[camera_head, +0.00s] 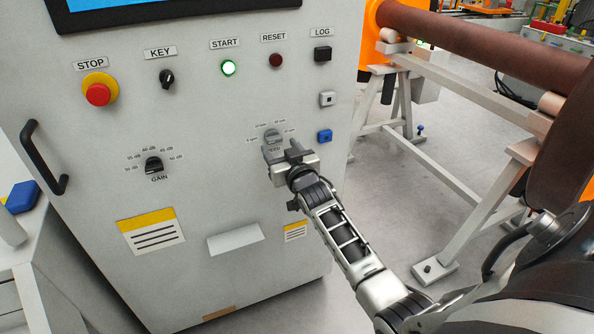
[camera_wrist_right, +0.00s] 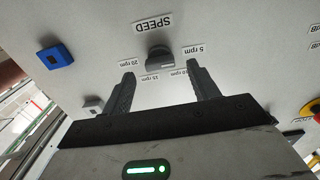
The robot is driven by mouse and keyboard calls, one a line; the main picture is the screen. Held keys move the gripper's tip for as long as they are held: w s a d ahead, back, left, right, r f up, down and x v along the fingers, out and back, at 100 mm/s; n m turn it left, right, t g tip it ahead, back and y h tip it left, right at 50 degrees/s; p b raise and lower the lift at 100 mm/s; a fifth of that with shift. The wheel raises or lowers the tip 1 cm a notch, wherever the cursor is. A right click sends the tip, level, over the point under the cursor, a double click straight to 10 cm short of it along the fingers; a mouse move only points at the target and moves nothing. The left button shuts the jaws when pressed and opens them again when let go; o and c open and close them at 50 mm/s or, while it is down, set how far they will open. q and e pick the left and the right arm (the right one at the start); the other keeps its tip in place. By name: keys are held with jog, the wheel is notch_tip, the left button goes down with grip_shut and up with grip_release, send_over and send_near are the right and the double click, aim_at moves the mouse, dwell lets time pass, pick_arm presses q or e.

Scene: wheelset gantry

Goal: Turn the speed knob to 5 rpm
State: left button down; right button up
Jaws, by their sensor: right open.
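The grey speed knob (camera_head: 272,136) is on the front of the light grey control cabinet, with rpm labels around it. The right wrist view shows the knob (camera_wrist_right: 158,60) upside down, beside its SPEED label, with 5 rpm (camera_wrist_right: 194,49) on the right and 20 rpm (camera_wrist_right: 131,63) on the left. I cannot tell which mark its pointer faces. My right gripper (camera_head: 282,150) is open and empty in front of the panel, just below the knob. In the right wrist view its fingers (camera_wrist_right: 160,71) stand apart on either side of the knob, not closed on it. My left gripper is not in view.
A black handle (camera_head: 44,160) sticks out at left. A gantry frame (camera_head: 465,220) stands at right.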

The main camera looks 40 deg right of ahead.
jog(key=v, duration=1.3)
jog(key=shift+a, duration=0.1)
jog(key=s+a+f+n+g+y, duration=0.5)
jog(key=s+a+f+g+y, duration=0.1)
jog(key=s+a+f, duration=1.1)
jog(key=s+a+g, duration=0.1)
jog(key=a, duration=0.2)
jog(key=shift+y, duration=0.4)
jog(key=shift+a, duration=0.1)
